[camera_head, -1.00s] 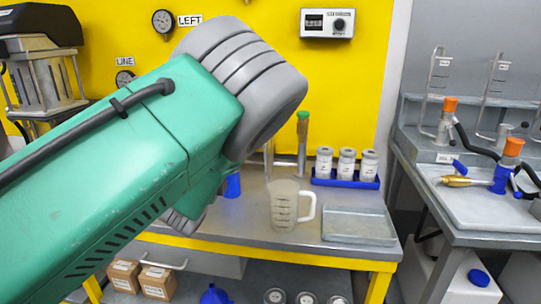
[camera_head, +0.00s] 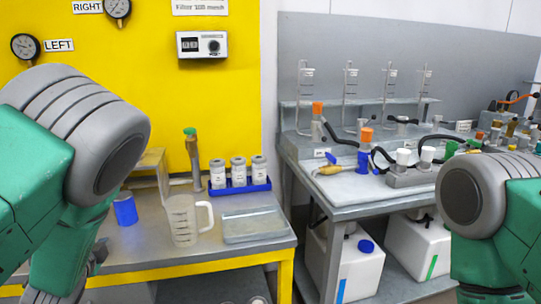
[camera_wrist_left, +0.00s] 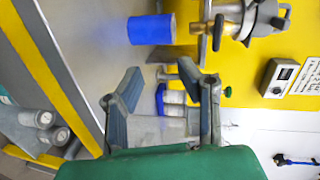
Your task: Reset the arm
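My left arm comes in from the left in the head view, with a green and grey elbow housing in front. My left gripper (camera_head: 92,262) is low at the left, mostly behind the arm. In the left wrist view its two fingers (camera_wrist_left: 160,75) stand apart with nothing held between them. A blue cup (camera_head: 125,209) stands on the bench near it and also shows in the left wrist view (camera_wrist_left: 151,29). The clear measuring jug (camera_head: 182,221) stands upright to the right. My right arm shows at the right edge of the head view; its gripper is out of view.
A blue tray (camera_head: 241,186) holds three white jars. A shallow grey tray (camera_head: 254,225) lies on the yellow-edged bench. A yellow wall with gauges (camera_head: 25,46) and a control box (camera_head: 203,45) stands behind. A second bench (camera_head: 350,199) with glassware and bottles is at right.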

